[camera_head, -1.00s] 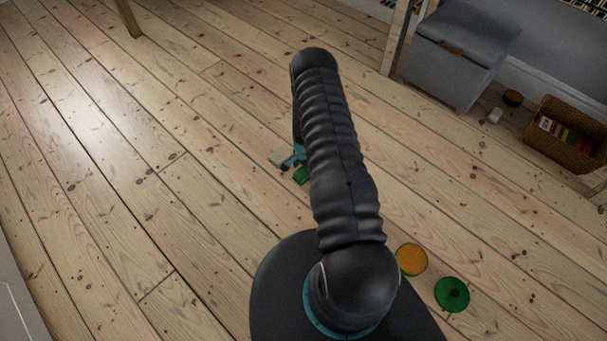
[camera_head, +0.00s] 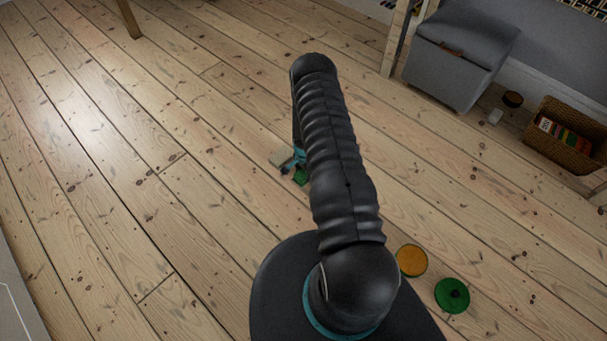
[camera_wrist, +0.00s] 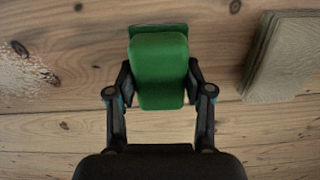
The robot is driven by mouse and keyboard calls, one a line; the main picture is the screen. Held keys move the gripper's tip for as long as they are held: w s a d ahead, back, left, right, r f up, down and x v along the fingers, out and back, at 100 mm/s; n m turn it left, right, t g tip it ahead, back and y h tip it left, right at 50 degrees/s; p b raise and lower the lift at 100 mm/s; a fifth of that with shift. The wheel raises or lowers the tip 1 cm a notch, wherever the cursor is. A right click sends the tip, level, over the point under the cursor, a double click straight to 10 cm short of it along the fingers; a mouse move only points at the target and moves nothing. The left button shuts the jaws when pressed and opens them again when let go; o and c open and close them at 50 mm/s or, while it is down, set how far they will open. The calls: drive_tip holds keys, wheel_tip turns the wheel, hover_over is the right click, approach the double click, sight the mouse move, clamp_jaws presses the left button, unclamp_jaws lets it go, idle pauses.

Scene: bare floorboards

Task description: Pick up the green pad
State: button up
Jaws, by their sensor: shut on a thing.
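The green pad (camera_wrist: 160,72) is a small block with rounded edges, seen in the middle of the wrist view between the two fingers. My gripper (camera_wrist: 160,88) is shut on it, one finger against each side. In the head view the green pad (camera_head: 301,177) shows as a small patch beside my arm, and my gripper (camera_head: 291,165) is partly hidden by the arm. A second green edge (camera_wrist: 158,29) shows just behind the pad; I cannot tell whether it is a separate thing. How far the pad is above the floor is unclear.
A pale stacked block (camera_wrist: 283,55) lies right of the gripper. An orange round thing (camera_head: 411,260) and a green round thing (camera_head: 452,295) are on the floor at lower right. A grey chest (camera_head: 458,60) and a wicker basket (camera_head: 565,140) stand upper right. The left floor is clear.

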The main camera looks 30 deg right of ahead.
drive_tip(key=shift+w+r, duration=0.1)
drive_tip(key=shift+r, duration=0.4)
drive_tip(key=r, duration=0.2)
drive_tip(key=d+r, duration=0.1)
drive_tip(key=shift+s+r, duration=0.2)
drive_tip(key=shift+r, duration=0.15)
drive_tip(key=s+d+r, duration=0.3)
drive_tip(key=d+r, duration=0.3)
drive_tip(key=d, duration=0.4)
drive_tip(key=shift+s+r+b, duration=0.15)
drive_tip(key=shift+s+b, duration=0.15)
